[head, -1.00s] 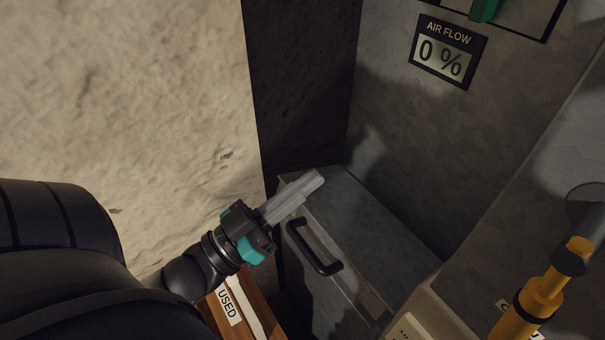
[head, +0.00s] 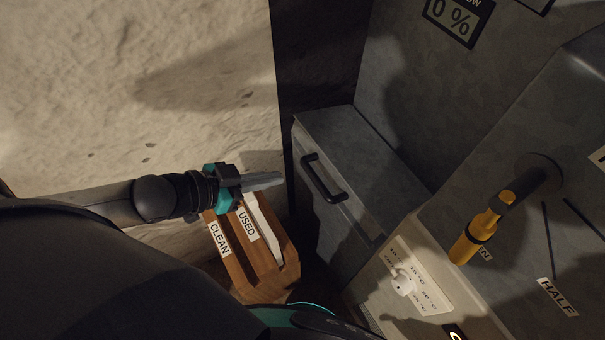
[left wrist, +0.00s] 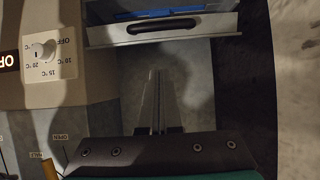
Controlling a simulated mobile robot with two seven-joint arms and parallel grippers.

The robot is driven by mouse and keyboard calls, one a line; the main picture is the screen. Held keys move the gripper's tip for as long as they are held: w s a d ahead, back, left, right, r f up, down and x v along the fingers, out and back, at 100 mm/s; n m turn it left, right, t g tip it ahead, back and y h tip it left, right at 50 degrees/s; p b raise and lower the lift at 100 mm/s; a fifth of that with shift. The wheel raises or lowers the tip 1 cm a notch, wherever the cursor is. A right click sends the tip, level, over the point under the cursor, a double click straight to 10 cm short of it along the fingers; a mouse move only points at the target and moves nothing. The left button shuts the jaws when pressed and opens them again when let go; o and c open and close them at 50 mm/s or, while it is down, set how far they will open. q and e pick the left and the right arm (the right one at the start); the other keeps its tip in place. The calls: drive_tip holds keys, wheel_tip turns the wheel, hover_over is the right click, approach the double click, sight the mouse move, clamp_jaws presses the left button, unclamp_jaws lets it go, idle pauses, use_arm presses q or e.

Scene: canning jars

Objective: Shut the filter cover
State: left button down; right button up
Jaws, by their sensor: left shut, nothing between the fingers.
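The filter cover (head: 345,222) appears to be the grey metal front with a black bar handle (head: 323,178) on a low box. In the left wrist view the panel (left wrist: 215,28) and its handle (left wrist: 163,27) show near the top, with blue material just beyond its edge. I cannot tell for certain how far the cover stands open. My left gripper (head: 281,178) is shut and empty. Its fingertips point toward the handle side from the left, apart from it in the picture. The closed fingers (left wrist: 160,75) also show in the left wrist view. My right gripper is out of view.
A wooden rack (head: 279,279) labelled CLEAN and USED, with a white piece in it, stands below the left gripper. A pale wall is at left. A dial panel (head: 432,291) and yellow-handled lever (head: 474,238) are at right. The air-flow display (head: 459,20) reads 0 %.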

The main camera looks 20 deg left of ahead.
use_arm(q)
drive_tip(key=s+f+b+x, duration=0.1)
drive_tip(key=f+b+x, duration=0.1)
drive_tip(key=x, duration=1)
drive_tip(key=shift+a+f+b, duration=0.15)
drive_tip(key=shift+a+b, duration=0.2)
drive_tip(key=shift+b, duration=0.4)
drive_tip(key=shift+w, duration=0.1)
